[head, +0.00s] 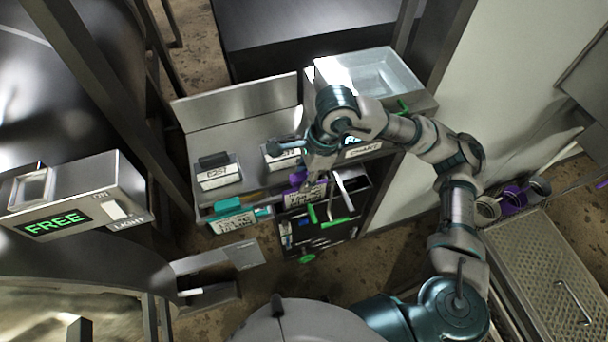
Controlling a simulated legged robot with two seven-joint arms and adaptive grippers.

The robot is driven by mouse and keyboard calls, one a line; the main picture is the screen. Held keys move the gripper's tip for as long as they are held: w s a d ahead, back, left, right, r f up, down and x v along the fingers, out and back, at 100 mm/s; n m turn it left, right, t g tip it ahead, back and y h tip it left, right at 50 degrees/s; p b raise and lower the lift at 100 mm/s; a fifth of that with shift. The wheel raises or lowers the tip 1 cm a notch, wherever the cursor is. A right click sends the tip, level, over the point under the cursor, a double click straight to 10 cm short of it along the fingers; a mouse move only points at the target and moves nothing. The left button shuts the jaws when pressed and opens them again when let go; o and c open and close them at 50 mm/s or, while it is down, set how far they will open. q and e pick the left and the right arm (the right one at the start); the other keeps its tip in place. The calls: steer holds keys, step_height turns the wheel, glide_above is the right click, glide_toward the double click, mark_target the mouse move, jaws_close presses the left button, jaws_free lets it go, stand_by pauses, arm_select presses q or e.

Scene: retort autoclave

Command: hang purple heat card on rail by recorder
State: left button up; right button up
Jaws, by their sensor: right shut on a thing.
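The purple heat card (313,193) has a purple clip at its top and a pale printed label. It is at the front edge of the metal shelf (235,140), right of a teal card (232,221) that hangs there. My right gripper (308,178) points down, shut on the purple card. The arm and gripper cover part of the card's top, and I cannot tell whether it touches the rail along the shelf front. I cannot make out a recorder for certain. My left gripper is not in view.
Labelled boxes, one (218,172) at the left, stand on the shelf. A clear tray (375,72) is behind my arm. A dark rack (322,238) with green-handled tools is below the card. A panel reading FREE (55,224) is at left. Purple and grey rings (513,197) lie right.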

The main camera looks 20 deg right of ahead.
steer(key=shift+b, duration=0.65)
stand_by(0.8)
steer(key=shift+f+b, duration=1.55)
steer(key=shift+b, duration=0.1)
stand_by(0.4)
steer(key=o, duration=0.7)
steer(key=v, duration=1.2)
